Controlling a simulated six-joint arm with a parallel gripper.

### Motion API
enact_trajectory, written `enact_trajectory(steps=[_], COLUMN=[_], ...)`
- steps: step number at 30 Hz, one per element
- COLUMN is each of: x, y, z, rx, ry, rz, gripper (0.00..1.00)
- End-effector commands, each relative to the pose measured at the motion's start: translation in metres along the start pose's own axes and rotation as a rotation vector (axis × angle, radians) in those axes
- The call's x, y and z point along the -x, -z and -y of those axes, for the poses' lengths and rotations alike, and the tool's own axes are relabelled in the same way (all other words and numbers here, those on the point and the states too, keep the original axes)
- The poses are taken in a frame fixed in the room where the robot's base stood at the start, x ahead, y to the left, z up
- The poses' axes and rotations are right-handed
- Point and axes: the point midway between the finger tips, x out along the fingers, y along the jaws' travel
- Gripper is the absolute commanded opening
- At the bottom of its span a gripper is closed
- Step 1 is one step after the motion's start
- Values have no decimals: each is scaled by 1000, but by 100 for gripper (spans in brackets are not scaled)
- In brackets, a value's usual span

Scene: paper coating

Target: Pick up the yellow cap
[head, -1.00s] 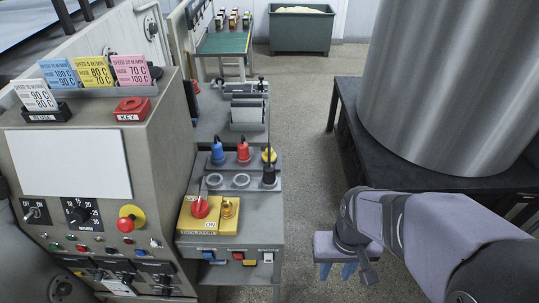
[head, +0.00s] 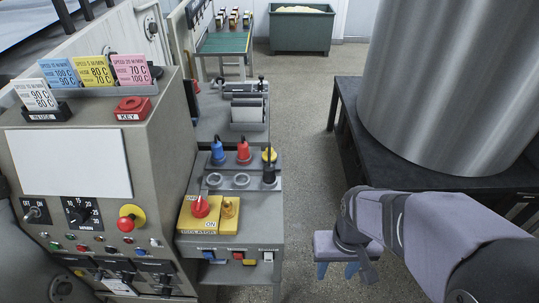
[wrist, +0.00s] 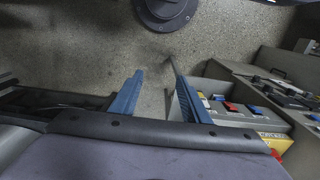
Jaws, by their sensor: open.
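The yellow cap (head: 269,155) stands at the right end of a row of coloured caps on the grey bench in the head view. A black cap (head: 269,173) with a thin upright rod stands in front of it and hides its lower part. A blue cap (head: 217,153) and a red cap (head: 243,152) stand to its left. My gripper (head: 336,270) is low at the right of the bench, over the floor, well apart from the caps. Its blue fingers are apart and empty, also in the wrist view (wrist: 158,78). The yellow cap cannot be made out in the wrist view.
A yellow isolator box (head: 210,221) with a red knob (head: 200,207) sits at the bench front. A control cabinet (head: 72,165) is left of the bench. A large metal drum (head: 450,90) on a dark stand is at right. Open floor (head: 304,130) lies between.

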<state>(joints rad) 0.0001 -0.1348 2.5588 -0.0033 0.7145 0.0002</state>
Motion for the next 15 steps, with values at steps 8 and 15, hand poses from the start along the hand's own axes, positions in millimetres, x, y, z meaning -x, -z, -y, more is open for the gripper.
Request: enact_trajectory(steps=[8,15], x=[-14,-26], y=[71,215], z=[-18,-32], rx=[24,122], ry=[-54,-94], rz=[-169,-540], gripper=[42,42])
